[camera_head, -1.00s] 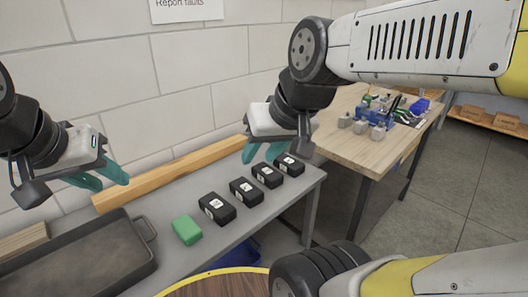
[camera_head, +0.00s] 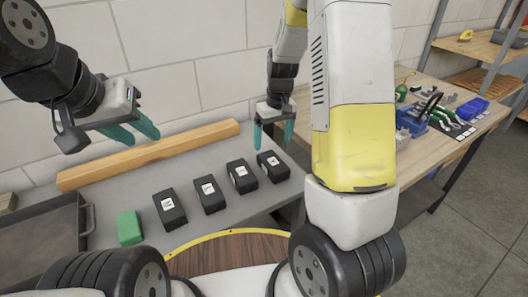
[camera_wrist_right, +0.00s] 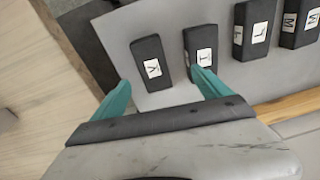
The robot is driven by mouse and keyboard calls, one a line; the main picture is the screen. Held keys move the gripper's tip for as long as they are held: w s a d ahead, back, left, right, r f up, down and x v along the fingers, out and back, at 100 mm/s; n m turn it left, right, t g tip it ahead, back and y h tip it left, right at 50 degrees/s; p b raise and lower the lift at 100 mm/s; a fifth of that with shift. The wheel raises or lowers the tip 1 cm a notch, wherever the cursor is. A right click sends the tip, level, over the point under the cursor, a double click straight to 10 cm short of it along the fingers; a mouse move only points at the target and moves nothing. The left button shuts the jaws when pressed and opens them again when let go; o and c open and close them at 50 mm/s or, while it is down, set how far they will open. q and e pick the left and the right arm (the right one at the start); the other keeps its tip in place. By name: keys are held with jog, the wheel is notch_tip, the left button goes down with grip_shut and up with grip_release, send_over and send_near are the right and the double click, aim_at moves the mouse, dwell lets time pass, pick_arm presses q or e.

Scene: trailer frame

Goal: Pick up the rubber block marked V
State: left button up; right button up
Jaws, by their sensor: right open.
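Several black rubber blocks with white labels stand in a row on the grey bench. The block at the right end of the row (camera_head: 272,166) is nearest the bench's end; in the right wrist view its label looks like a V (camera_wrist_right: 152,65). My right gripper (camera_head: 274,135) is open and empty, just behind and above this block. In the right wrist view its teal fingers (camera_wrist_right: 160,84) are spread, with the V block between and beyond their tips. My left gripper (camera_head: 143,138) is open and empty above the wooden bar, left of the row.
Other black blocks (camera_head: 209,194) stand close beside the V block, one (camera_wrist_right: 201,45) near the right finger in the wrist view. A green block (camera_head: 129,228) and a dark tray (camera_head: 50,225) are to the left. A wooden bar (camera_head: 150,155) lies along the wall. A wooden table (camera_head: 405,155) stands right.

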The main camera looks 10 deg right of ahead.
send_over(273, 161)
jog(key=shift+n+g+h, duration=0.3)
jog(key=shift+h, duration=0.1)
jog(key=f, duration=0.5)
jog(key=shift+s+d+f, duration=0.15)
jog(key=shift+s+d, duration=0.1)
jog(key=shift+s, duration=0.1)
jog(key=f, duration=0.7)
jog(key=shift+w+a+f, duration=0.25)
jog(key=shift+w+f, duration=0.05)
jog(key=shift+f, duration=0.1)
jog(key=shift+c, duration=0.2)
grip_shut()
